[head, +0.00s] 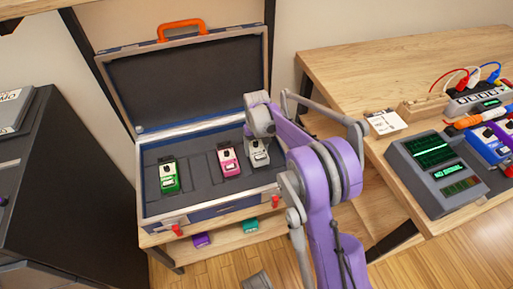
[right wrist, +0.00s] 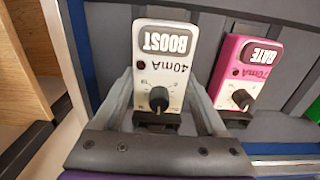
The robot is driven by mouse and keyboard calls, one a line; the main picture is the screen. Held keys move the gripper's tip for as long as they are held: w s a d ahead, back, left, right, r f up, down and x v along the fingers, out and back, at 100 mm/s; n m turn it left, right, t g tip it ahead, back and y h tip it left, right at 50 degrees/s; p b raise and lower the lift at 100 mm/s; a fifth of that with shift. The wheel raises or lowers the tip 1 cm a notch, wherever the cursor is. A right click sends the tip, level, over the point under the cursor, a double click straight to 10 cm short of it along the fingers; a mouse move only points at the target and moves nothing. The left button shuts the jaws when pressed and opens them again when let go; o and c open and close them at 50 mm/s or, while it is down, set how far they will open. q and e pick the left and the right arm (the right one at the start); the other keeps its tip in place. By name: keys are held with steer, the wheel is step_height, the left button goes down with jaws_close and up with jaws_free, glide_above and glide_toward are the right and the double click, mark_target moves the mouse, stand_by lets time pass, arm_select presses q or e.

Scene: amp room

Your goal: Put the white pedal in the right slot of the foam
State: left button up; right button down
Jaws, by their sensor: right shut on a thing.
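The white pedal (head: 258,158), labelled BOOST, is at the right part of the dark foam (head: 200,190) in the open case. It also shows upside down in the right wrist view (right wrist: 163,62). My right gripper (head: 257,145) reaches in from the front right. Its two fingers (right wrist: 160,85) are shut on the pedal's sides. I cannot tell whether the pedal rests fully down in the right slot or sits slightly above it. The pink pedal (head: 228,158) lies just left of it in the foam. My left gripper does not show.
A green pedal (head: 169,175) lies in the left of the foam. The case lid (head: 190,80) stands open behind. A wooden desk (head: 350,75) with a grey device (head: 437,172) is on the right. A purple (head: 201,240) and a teal pedal (head: 250,227) are below the case.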

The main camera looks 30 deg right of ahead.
mark_target(256, 144)
steer(key=shift+f+b, duration=0.35)
steer(key=shift+f, duration=0.35)
stand_by(0.9)
steer(key=shift+s+a+f, duration=0.15)
steer(key=shift+a+f, duration=0.05)
steer(key=shift+f, duration=0.25)
stand_by(1.0)
steer(key=shift+c, duration=0.6)
jaws_free()
steer(key=shift+c, duration=0.8)
steer(key=shift+r, duration=0.1)
steer(key=shift+r+p, duration=0.3)
steer(key=shift+r, duration=0.25)
steer(key=shift+d+r+p, duration=0.2)
steer(key=shift+r+p, duration=1.4)
steer(key=shift+r, duration=1.35)
